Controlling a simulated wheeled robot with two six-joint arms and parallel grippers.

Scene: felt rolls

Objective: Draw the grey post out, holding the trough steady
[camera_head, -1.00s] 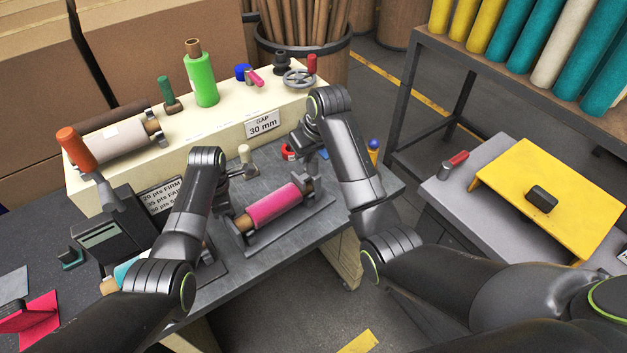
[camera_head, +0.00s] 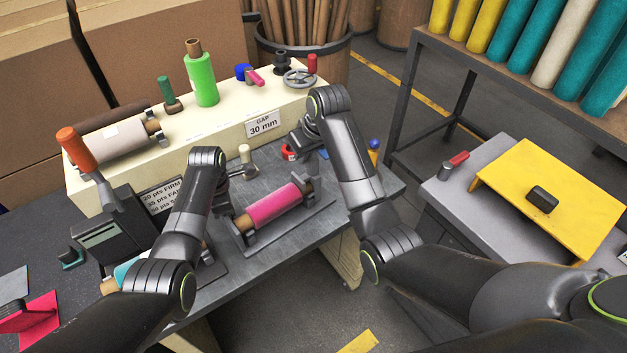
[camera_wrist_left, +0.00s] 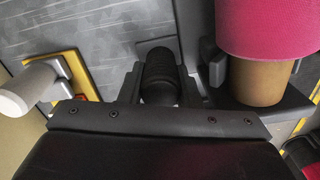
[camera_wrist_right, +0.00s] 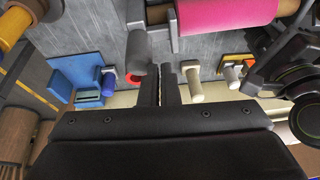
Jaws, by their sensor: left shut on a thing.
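The trough (camera_head: 247,239) stands on the grey bench with a pink felt roll (camera_head: 275,205) lying in it. My left gripper (camera_wrist_left: 160,95) is shut on a dark ribbed grip beside the trough's end (camera_wrist_left: 222,62); the roll's brown core shows to the right. The grey post (camera_wrist_right: 138,52) shows in the right wrist view, close to the trough's other end. My right gripper (camera_wrist_right: 160,70) is open with a narrow gap, its fingertips just beside and below the post in the picture. The post's foot is hidden. In the head view my right gripper (camera_head: 308,145) hides most of this spot.
A cream ledge (camera_head: 225,128) with a green roll (camera_head: 202,80) and a handwheel (camera_head: 299,78) runs behind. A small pale-headed mallet-like tool (camera_head: 244,155) lies between the arms. A dark scale-like box (camera_head: 105,235) stands left.

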